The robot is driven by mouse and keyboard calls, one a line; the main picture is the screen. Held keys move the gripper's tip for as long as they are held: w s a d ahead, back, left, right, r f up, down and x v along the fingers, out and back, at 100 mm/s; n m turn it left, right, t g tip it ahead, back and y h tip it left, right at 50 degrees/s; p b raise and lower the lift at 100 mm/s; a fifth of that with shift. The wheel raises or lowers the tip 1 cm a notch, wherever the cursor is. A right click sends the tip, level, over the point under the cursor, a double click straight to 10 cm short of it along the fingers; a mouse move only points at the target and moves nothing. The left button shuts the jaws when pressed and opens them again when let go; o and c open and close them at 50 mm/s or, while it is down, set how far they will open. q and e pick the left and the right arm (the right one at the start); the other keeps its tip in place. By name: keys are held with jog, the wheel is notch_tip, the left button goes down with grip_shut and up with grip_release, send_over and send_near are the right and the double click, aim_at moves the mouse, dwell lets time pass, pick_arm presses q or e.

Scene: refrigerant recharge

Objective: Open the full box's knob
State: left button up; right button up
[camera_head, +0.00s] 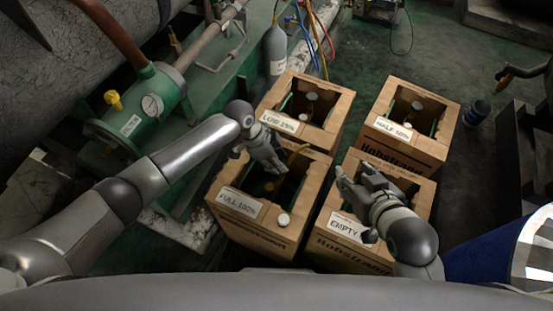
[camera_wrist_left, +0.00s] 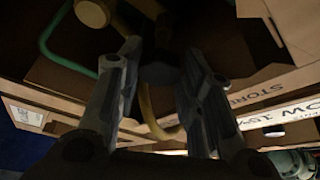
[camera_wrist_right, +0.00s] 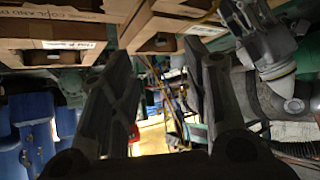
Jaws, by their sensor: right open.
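The full box (camera_head: 240,205) is an open cardboard carton labelled FULL 100%, at the front left of the boxes in the head view. My left gripper (camera_head: 275,166) reaches down over its opening, fingers spread. In the left wrist view a dark rounded part (camera_wrist_left: 160,74), perhaps the knob, lies between or beyond the fingers (camera_wrist_left: 163,55); contact cannot be told. A brass-coloured part (camera_head: 269,186) shows inside the box, partly in shadow. My right gripper (camera_head: 345,178) is open and empty over the empty box (camera_head: 346,228); its spread fingers also show in the right wrist view (camera_wrist_right: 157,55).
The box labelled LESS 15% (camera_head: 283,124) and the half box (camera_head: 385,128) stand behind. Green pipework (camera_head: 150,100) stands at the left.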

pick_arm(q)
jog(key=shift+c, duration=0.8)
jog(key=shift+r+n+p, duration=0.15)
jog(key=shift+n+p, duration=0.25)
jog(key=shift+p, duration=0.55)
jog(key=shift+s+r+n+t+p, duration=0.25)
jog(key=shift+n+p, duration=0.35)
jog(key=shift+p, duration=0.55)
pick_arm(e)
jog(key=s+d+f+g, duration=0.1)
jog(key=s+g, duration=0.1)
jog(key=s, duration=0.1)
jog(key=s+d+f+g+h, duration=0.1)
jog(key=s+f+g, duration=0.1)
jog(key=s, duration=0.2)
jog(key=s+d+f+g, duration=0.1)
jog(key=s+g, duration=0.1)
jog(key=s, duration=0.2)
jog(key=shift+s+d+f+g+h, duration=0.2)
jog(key=shift+s+d+g+h, duration=0.1)
jog(key=shift+d+g, duration=0.1)
pick_arm(q)
jog(key=shift+w+f+n+t+p, duration=0.1)
jog(key=shift+f+n+t+p, duration=0.15)
jog(key=shift+f+n+p, duration=0.2)
pick_arm(e)
jog(key=shift+w+f, duration=0.25)
pick_arm(q)
jog(key=shift+r, duration=0.1)
jog(key=o, duration=0.7)
